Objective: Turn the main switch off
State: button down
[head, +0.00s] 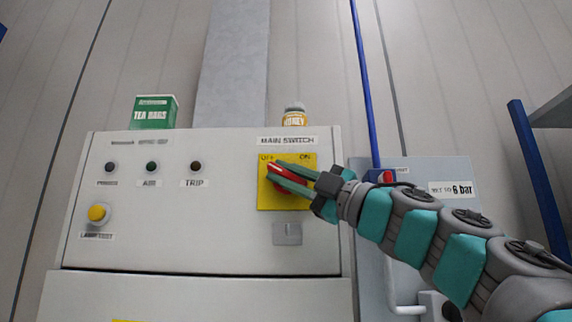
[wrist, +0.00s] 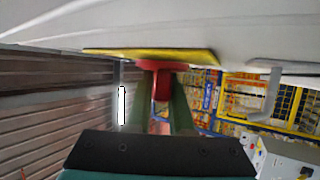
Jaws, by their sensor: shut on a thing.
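The main switch is a red rotary handle (head: 281,188) on a yellow plate (head: 266,201) at the right of the white control panel (head: 150,247). The plate reads OFF at upper left and ON at upper right. The visible red end of the handle points up and left, towards OFF. My gripper (head: 272,170) reaches in from the right with its green fingers shut on the handle, covering part of it. In the wrist view the red handle (wrist: 161,86) stands between the two fingers, under the yellow plate (wrist: 200,56).
Three dark lamps (head: 152,167) and a yellow button (head: 97,212) are at the panel's left. A tea box (head: 154,113) and a honey jar (head: 294,115) stand on top. A grey board (head: 455,172) with a red-handled blue pipe is at right, behind my arm.

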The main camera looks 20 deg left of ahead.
jog(key=shift+r+p, duration=0.2)
jog(key=shift+p, duration=0.15)
jog(key=shift+w+d+n+g+h, duration=0.1)
jog(key=shift+d+n+g+h, duration=0.05)
jog(key=shift+n+g+h, duration=0.2)
jog(key=shift+n, duration=0.25)
jog(key=shift+f+h, duration=0.25)
jog(key=shift+h, duration=0.1)
